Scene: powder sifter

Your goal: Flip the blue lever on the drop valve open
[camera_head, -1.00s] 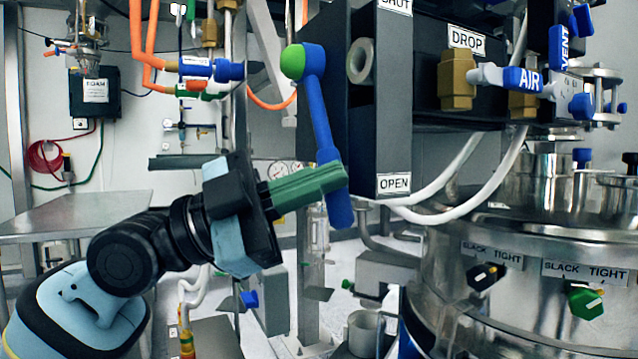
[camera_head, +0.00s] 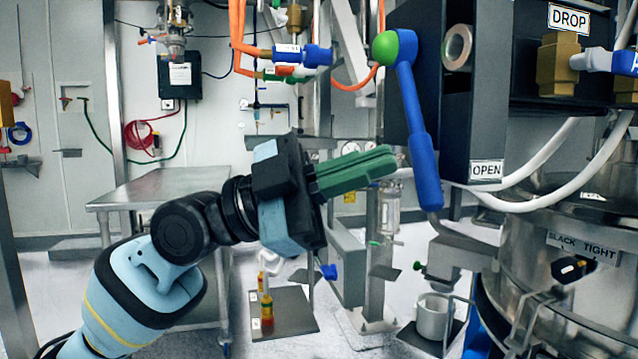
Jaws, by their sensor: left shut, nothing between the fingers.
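The drop valve's blue lever (camera_head: 422,150) hangs down from a green round pivot (camera_head: 386,48), its handle pointing down and slightly right, near the OPEN label (camera_head: 486,171). The DROP label (camera_head: 568,18) is at the top right. My left gripper (camera_head: 392,163) has green fingers, shut with nothing between them. Its tips are just left of the lever's handle in the picture, with a small gap visible. My right gripper is not in view.
The dark valve housing (camera_head: 478,90) stands right of the lever. White hoses (camera_head: 560,182) curve over the steel vessel (camera_head: 540,255) at right. A steel table (camera_head: 165,187) stands behind my left arm. A metal cup (camera_head: 432,317) sits low at centre right.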

